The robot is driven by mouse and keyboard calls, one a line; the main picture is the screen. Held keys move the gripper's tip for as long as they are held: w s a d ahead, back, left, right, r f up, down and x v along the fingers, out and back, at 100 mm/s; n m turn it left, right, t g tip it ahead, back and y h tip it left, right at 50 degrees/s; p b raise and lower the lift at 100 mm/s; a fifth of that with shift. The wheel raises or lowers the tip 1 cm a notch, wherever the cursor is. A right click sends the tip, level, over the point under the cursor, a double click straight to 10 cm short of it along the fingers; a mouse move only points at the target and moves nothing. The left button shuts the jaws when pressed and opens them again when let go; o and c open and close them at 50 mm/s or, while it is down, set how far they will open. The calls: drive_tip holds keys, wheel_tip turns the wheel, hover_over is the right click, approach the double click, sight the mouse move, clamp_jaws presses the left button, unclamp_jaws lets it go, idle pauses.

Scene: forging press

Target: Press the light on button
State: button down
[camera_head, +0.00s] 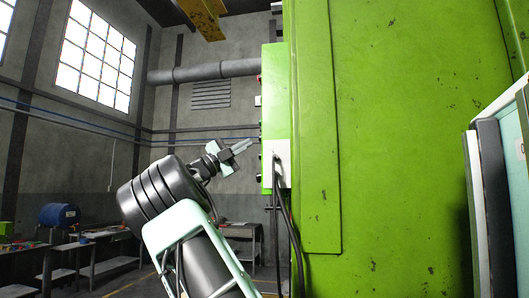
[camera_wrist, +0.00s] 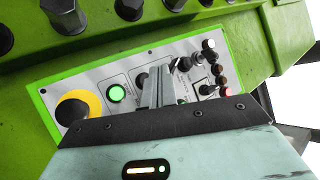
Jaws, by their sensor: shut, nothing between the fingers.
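My gripper (camera_head: 246,145) is shut and empty, its fingertips just left of the green box on the press side in the head view. In the wrist view its closed fingers (camera_wrist: 158,75) reach over a grey control panel (camera_wrist: 95,75) and hide part of its middle. A lit green round button (camera_wrist: 116,93) is left of the fingers. A column of small round buttons (camera_wrist: 218,68) is on the right, the lowest reddish. The labels are too small to read, so I cannot tell which is the light on button. Contact with the panel cannot be told.
A black knob on a yellow ring (camera_wrist: 75,108) is at the panel's left. Dark switches (camera_wrist: 183,64) sit right of the fingers. The big green press (camera_head: 400,130) fills the head view's right. Black cables (camera_head: 288,225) hang below the box. Work tables (camera_head: 90,245) stand far left.

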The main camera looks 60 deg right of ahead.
drive_tip(key=shift+s+d+b, duration=0.15)
drive_tip(key=shift+s+b, duration=0.15)
drive_tip(key=shift+s, duration=0.25)
drive_tip(key=shift+s+d+b, duration=0.15)
drive_tip(key=shift+s+b, duration=0.15)
drive_tip(key=shift+s, duration=0.25)
drive_tip(key=shift+s+f, duration=0.1)
idle(1.2)
drive_tip(key=shift+s+d+b, duration=0.15)
drive_tip(key=shift+s+b, duration=0.15)
drive_tip(key=shift+b, duration=0.15)
drive_tip(key=shift+s+d+b, duration=0.1)
drive_tip(key=shift+s+b, duration=0.35)
idle(0.8)
drive_tip(key=shift+w, duration=0.15)
drive_tip(key=shift+w+a+p, duration=0.25)
drive_tip(key=shift+w+p, duration=0.1)
drive_tip(key=shift+w, duration=0.3)
